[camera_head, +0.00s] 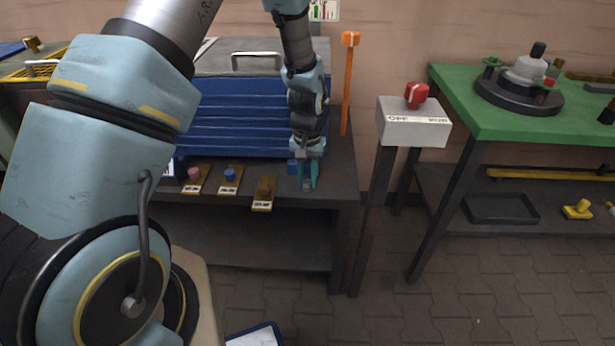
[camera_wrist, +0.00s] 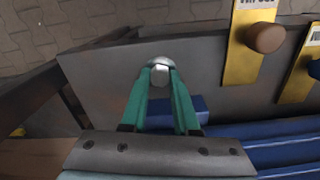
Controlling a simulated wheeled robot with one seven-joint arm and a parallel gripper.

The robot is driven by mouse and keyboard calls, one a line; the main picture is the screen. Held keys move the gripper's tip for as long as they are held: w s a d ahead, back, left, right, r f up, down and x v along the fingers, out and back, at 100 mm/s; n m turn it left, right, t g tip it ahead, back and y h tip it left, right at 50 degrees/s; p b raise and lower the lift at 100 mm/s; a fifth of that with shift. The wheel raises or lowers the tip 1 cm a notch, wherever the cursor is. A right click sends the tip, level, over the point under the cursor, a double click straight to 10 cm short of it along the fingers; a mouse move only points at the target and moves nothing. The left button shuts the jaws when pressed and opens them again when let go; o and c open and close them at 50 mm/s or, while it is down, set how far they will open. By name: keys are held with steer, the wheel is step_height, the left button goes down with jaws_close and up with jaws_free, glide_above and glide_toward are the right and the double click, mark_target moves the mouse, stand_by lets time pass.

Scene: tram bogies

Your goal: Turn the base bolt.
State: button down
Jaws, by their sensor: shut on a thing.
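The base bolt (camera_wrist: 159,64) is a silvery round-topped piece at the edge of the dark grey bench top in the wrist view. My gripper (camera_wrist: 160,85) has green fingers that point at it, and their tips are closed on its two sides. In the head view my gripper (camera_head: 307,184) reaches down at the front right corner of the bench. The bolt is mostly hidden by the fingers there, and its lower part cannot be seen.
A blue ribbed cabinet (camera_head: 235,118) stands right behind my gripper on the bench (camera_head: 337,175). Brass tags with coloured knobs, such as the brown knob (camera_head: 263,188), lie to the left. An orange post (camera_head: 347,85) and a grey box with a red switch (camera_head: 413,122) stand to the right.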

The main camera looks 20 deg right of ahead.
mark_target(307, 181)
steer(key=c, duration=0.7)
jaws_free()
steer(key=shift+o, duration=0.2)
steer(key=shift+r, duration=0.1)
step_height(307, 181, up, 11)
steer(key=w+a+r+n+p, duration=0.1)
steer(key=a+r+n+p, duration=0.1)
steer(key=a+r, duration=0.55)
steer(key=a+r+n+p, duration=0.1)
steer(key=a+r+p, duration=0.25)
steer(key=a, duration=0.65)
steer(key=s+a+r+n+p, duration=0.1)
steer(key=s+a+r, duration=0.1)
steer(key=a, duration=0.4)
steer(key=s+a+r+n+t+p, duration=0.1)
steer(key=s+a+r+n, duration=0.1)
steer(key=a, duration=0.4)
steer(key=shift+s+a+r+t, duration=0.3)
steer(key=shift+s+a+r, duration=0.1)
steer(key=shift+s+r, duration=0.45)
